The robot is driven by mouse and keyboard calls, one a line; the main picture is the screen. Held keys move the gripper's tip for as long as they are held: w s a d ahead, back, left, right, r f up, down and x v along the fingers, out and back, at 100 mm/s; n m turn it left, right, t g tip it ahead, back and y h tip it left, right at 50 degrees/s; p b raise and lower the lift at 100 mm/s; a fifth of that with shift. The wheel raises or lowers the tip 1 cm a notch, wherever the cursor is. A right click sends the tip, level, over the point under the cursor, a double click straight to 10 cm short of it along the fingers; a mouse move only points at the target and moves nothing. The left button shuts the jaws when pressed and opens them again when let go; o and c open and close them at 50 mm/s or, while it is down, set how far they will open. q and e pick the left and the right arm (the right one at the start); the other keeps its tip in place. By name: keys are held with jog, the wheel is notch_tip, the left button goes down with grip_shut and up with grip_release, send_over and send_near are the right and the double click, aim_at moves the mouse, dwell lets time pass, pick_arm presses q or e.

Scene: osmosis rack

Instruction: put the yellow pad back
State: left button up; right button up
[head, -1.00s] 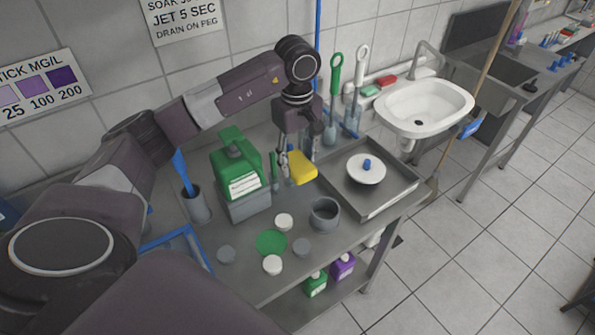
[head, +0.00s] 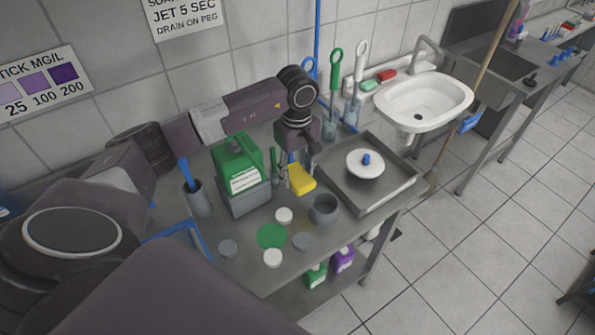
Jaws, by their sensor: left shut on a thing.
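The yellow pad (head: 300,179) is a small block low over the grey table, between the green container and the metal tray. My left gripper (head: 293,172) points down from above and is shut on the yellow pad. Whether the pad touches the table I cannot tell. A green pad (head: 370,88) and a red pad (head: 386,76) lie on the ledge left of the sink. My right gripper does not show.
A green container (head: 238,165) on a grey box stands left of the gripper. A grey cup (head: 324,209) stands just in front of the pad. The metal tray (head: 398,190) with a white lidded dish (head: 365,168) is to the right. Upright brushes (head: 335,70) stand behind.

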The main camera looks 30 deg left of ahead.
pick_arm(q)
jog(key=shift+f+b, duration=0.35)
jog(key=shift+f, duration=0.05)
jog(key=o, duration=1.2)
jog(key=shift+r, duration=0.15)
